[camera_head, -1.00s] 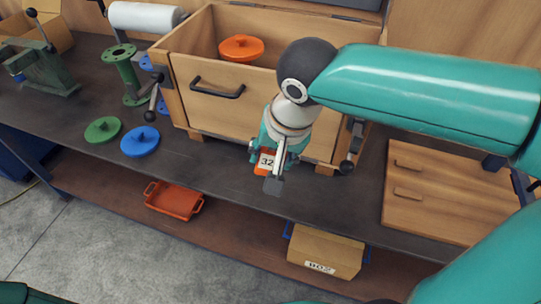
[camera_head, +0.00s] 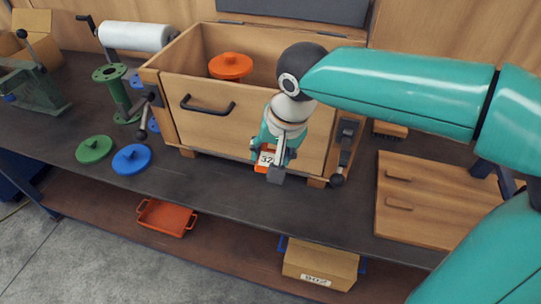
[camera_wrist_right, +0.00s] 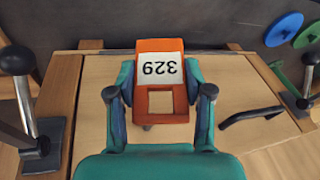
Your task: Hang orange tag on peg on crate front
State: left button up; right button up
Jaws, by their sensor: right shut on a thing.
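The orange tag (camera_head: 266,167) has a white label reading 329 and a square opening, seen upside down in the right wrist view (camera_wrist_right: 160,46). My right gripper (camera_head: 272,157) is shut on the tag by its sides, one finger on each side in the wrist view (camera_wrist_right: 159,92). It holds the tag close before the lower front of the wooden crate (camera_head: 230,128). A small dark piece shows just below the tag in the wrist view; I cannot tell if it is the peg. No peg is clearly visible in the head view. My left gripper is not in view.
A black handle (camera_head: 207,104) and dark lever clamps (camera_head: 345,145) stick out near the crate front. An orange lid (camera_head: 230,66) is in the crate. Green (camera_head: 94,149) and blue (camera_head: 131,159) discs lie on the bench at left. A wooden board (camera_head: 425,200) lies at right.

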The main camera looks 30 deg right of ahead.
jog(key=shift+w+d+f+p, duration=0.15)
jog(key=shift+w+d+p, duration=0.05)
jog(key=shift+w+d, duration=0.75)
jog(key=shift+w+d+f+p, duration=0.15)
jog(key=shift+w+d, duration=0.65)
jog(key=shift+d, duration=0.25)
jog(key=o, duration=1)
jog(key=shift+f, duration=0.15)
jog(key=f+b, duration=0.2)
jog(key=b, duration=0.1)
jog(key=shift+s+a+f, duration=0.35)
jog(key=shift+a+f, duration=0.05)
